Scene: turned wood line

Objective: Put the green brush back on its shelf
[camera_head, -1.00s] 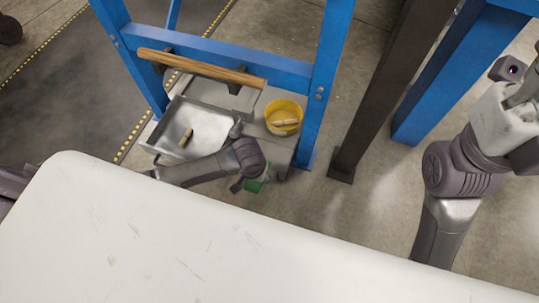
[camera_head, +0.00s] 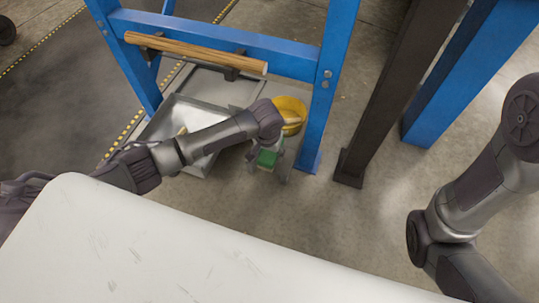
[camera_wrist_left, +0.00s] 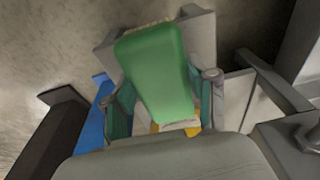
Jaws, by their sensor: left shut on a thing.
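My left gripper (camera_head: 268,157) is shut on the green brush (camera_wrist_left: 155,72). In the left wrist view its fingers lie on either side of the green block, and pale bristles or wood show at its edges. In the head view the brush (camera_head: 266,159) is a small green patch below my left wrist, beside the low grey shelf, partly hidden by the gripper. I cannot tell whether it touches anything below. The low grey shelf (camera_head: 213,87) is partly covered by my left arm. My right arm is at the right; its gripper is out of view.
A metal tray (camera_head: 160,127) and a yellow bucket (camera_head: 291,108) with a wooden piece stand behind my left arm. A blue frame (camera_head: 328,85) with a wooden rod (camera_head: 195,52) rises around them. A dark post (camera_head: 395,95) stands to the right. Bare floor lies between.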

